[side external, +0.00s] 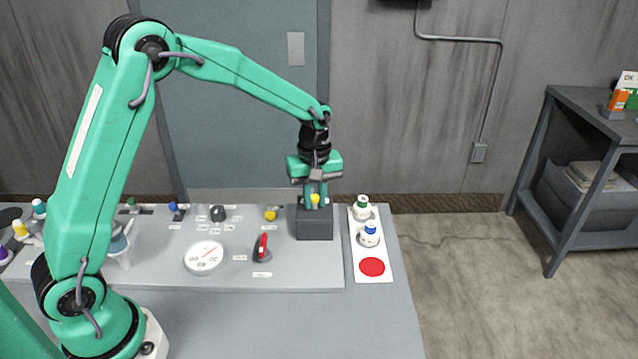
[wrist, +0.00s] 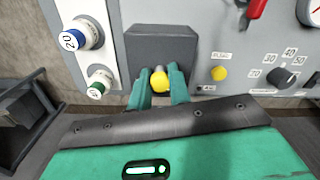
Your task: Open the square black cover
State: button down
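The square black cover (side external: 315,224) is a dark grey box at the right end of the panel, and it looks closed. In the wrist view the cover (wrist: 162,45) is at top centre. A yellow knob (side external: 315,199) is at its far edge in the side view; it also shows in the wrist view (wrist: 159,80). My gripper (side external: 316,197) points down at that edge. Its fingers (wrist: 160,82) stand on both sides of the knob with no clear gap, so it looks shut on it. Whatever is under the cover is hidden.
A white strip (side external: 358,262) with a green-capped knob (side external: 362,207), a blue-capped knob (side external: 369,235) and a red disc (side external: 372,267) lies right of the cover. A red switch (side external: 262,248), a round gauge (side external: 204,257) and a yellow button (side external: 270,214) are to the left.

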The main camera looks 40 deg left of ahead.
jog(key=s+d, duration=0.5)
jog(key=shift+s+d, duration=0.4)
jog(key=c, duration=1.3)
grip_release()
jog(key=shift+r, duration=0.15)
notch_tip(320, 180, up, 8)
jog(key=shift+f, duration=0.2)
